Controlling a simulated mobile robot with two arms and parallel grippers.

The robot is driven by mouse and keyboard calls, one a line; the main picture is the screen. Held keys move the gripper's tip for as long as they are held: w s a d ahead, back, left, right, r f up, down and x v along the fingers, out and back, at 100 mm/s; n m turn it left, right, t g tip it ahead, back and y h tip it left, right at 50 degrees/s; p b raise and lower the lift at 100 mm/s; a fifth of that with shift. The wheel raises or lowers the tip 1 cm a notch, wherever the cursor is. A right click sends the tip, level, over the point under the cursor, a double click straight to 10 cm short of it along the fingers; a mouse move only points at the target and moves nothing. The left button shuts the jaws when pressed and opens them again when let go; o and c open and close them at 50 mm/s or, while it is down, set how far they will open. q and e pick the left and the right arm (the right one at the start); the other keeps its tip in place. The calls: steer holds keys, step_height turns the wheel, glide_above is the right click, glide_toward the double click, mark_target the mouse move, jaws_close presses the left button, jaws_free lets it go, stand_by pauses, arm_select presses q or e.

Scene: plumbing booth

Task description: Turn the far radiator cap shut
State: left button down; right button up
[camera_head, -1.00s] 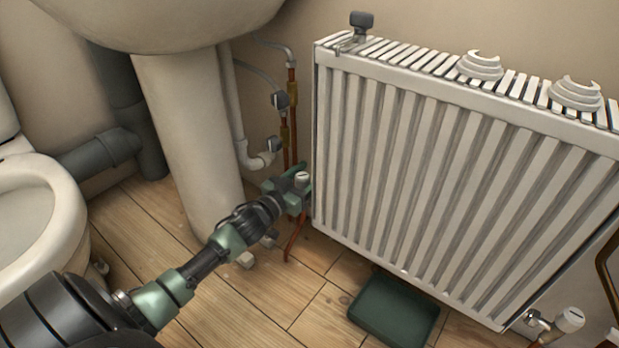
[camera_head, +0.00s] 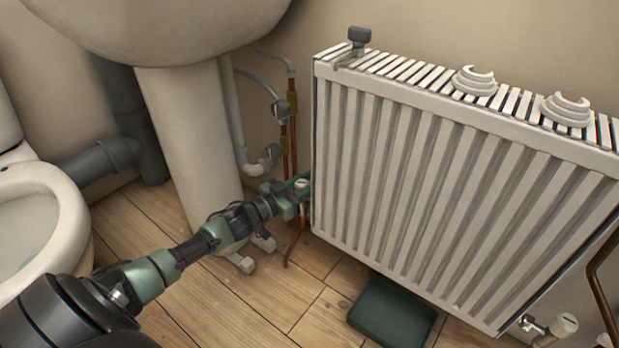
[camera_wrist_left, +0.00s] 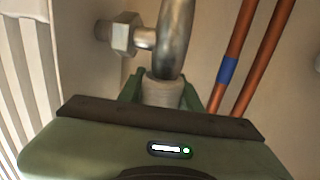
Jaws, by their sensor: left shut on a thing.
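The radiator cap (camera_head: 303,184) at the radiator's lower left corner is small and pale, partly hidden by my gripper. My left gripper (camera_head: 297,193) reaches in from the lower left and is shut on this cap. In the left wrist view, the ribbed grey-white cap (camera_wrist_left: 162,92) sits between the green fingers of the gripper (camera_wrist_left: 161,97), below a metal valve body (camera_wrist_left: 174,40). A second white cap (camera_head: 565,323) is at the radiator's lower right. My right gripper is not in view.
The white radiator (camera_head: 440,190) stands right of the gripper, with a dark clamp-like item (camera_head: 357,40) and white rings (camera_head: 475,80) on top. Copper pipes (camera_head: 292,120) and the sink pedestal (camera_head: 185,140) are close by. A green tray (camera_head: 392,312) lies on the floor.

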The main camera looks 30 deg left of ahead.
arm_select(q)
steer(key=shift+s+d+m+g+h+b, duration=0.15)
steer(key=shift+m+g+h+b, duration=0.3)
steer(key=shift+m+g+h, duration=0.45)
steer(key=shift+s+d+m+g+h+b, duration=0.15)
steer(key=shift+m+g+h+b, duration=0.35)
steer(key=shift+h, duration=0.75)
steer(key=shift+d+m+g+h+b, duration=0.2)
steer(key=shift+m+g+h+b, duration=0.3)
steer(key=shift+m+h, duration=0.55)
steer(key=c, duration=1)
jaws_free()
steer(key=shift+d, duration=0.1)
steer(key=shift+o, duration=0.2)
